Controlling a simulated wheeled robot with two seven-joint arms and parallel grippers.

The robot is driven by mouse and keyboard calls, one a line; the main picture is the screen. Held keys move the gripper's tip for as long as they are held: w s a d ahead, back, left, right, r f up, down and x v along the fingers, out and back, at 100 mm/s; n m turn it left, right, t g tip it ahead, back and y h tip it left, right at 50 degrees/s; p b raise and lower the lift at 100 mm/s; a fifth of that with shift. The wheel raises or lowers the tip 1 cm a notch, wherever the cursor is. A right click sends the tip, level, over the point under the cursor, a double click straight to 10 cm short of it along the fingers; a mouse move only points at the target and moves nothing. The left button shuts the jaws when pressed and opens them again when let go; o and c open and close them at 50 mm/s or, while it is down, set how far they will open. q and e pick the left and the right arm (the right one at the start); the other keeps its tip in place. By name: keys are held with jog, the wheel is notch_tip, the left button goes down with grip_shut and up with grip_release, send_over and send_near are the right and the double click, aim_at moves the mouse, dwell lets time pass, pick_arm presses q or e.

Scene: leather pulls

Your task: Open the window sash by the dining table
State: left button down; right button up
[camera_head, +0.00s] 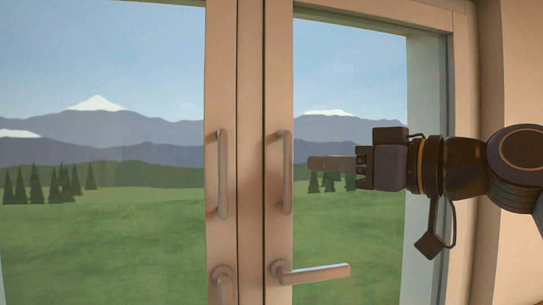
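The window has two sashes side by side. The left sash (216,90) has an upright pull handle (222,175) and a lever (222,284) that points down, partly cut off by the picture's bottom edge. The right sash (279,90) has an upright pull handle (287,172) and a lever (313,273) that lies level, pointing right. My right gripper (312,163) reaches in from the right, in front of the right sash's glass. Its fingertips point left at the right pull handle, with a small gap in the picture. The fingers show edge-on as one bar. My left gripper is out of view.
The window frame (461,120) and the beige wall (515,90) stand at the right, behind my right arm. Through the glass show hills, trees and a snowy peak. The dining table is not in view. The space before the left sash is clear.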

aim_at(291, 158)
jog(key=x, duration=0.2)
jog(key=p+x, duration=0.1)
jog(key=x, duration=0.2)
jog(key=p+x, duration=0.1)
jog(key=x, duration=0.1)
jog(key=shift+w+a+r, duration=0.1)
jog(key=shift+a+r, duration=0.2)
grip_shut()
